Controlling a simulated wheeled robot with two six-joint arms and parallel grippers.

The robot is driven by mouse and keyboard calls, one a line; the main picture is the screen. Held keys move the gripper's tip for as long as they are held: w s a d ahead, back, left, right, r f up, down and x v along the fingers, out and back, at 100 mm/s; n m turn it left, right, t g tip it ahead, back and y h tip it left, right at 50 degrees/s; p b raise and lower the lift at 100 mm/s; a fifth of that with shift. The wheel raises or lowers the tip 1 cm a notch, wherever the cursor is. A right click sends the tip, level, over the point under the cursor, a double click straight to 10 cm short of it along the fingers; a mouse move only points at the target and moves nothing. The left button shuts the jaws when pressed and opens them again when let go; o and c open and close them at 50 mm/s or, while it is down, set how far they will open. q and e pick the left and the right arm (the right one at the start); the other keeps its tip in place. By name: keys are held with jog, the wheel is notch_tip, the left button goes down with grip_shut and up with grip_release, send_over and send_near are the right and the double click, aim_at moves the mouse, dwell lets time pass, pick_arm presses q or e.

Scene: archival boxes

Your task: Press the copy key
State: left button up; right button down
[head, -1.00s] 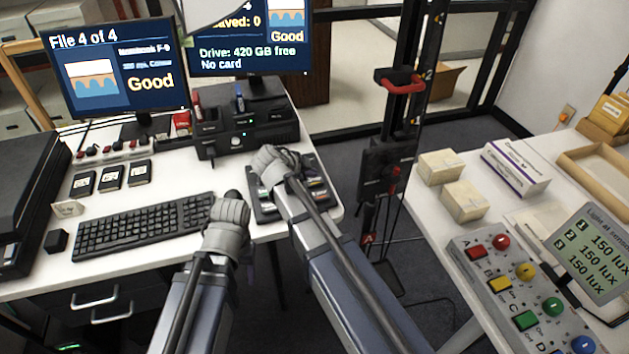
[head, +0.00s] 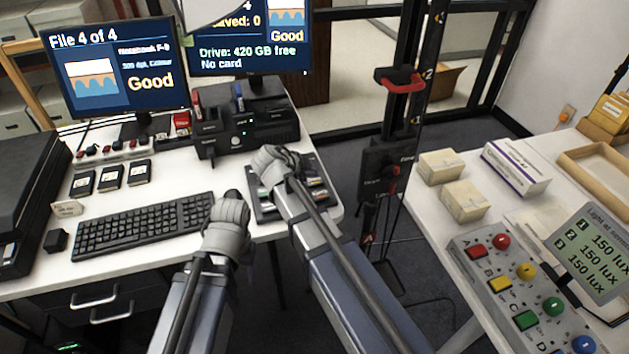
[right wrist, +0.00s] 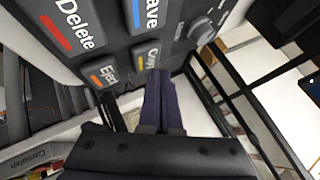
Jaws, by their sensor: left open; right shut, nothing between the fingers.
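The dark key panel (head: 313,169) lies at the right front of the desk, partly hidden by my right arm. In the right wrist view the copy key (right wrist: 147,53) has a yellow stripe, between the save key (right wrist: 148,14) and the eject key (right wrist: 101,75). My right gripper (right wrist: 158,76) is shut and empty, its tips at the lower edge of the copy key; I cannot tell whether they touch it. In the head view my right gripper (head: 268,162) is over the panel. My left gripper (head: 231,196) is open and empty by the keyboard's right end.
The keyboard (head: 145,226) lies left of my left gripper. A black card-reader box (head: 245,133) stands behind the panel. Two monitors read "File 4 of 4" (head: 115,65) and "No card" (head: 250,45). A black column (head: 385,165) stands right of the desk.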

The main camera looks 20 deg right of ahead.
aim_at(311, 182)
jog(key=shift+f, duration=0.35)
jog(key=shift+f+b, duration=0.5)
jog(key=shift+b, duration=0.25)
dwell(0.3)
jog(key=shift+r, duration=0.15)
jog(key=shift+r+p, duration=0.75)
jog(key=shift+p, duration=0.2)
notch_tip(311, 182, up, 5)
jog(key=p, duration=0.5)
jog(key=shift+r, duration=0.1)
dwell(0.6)
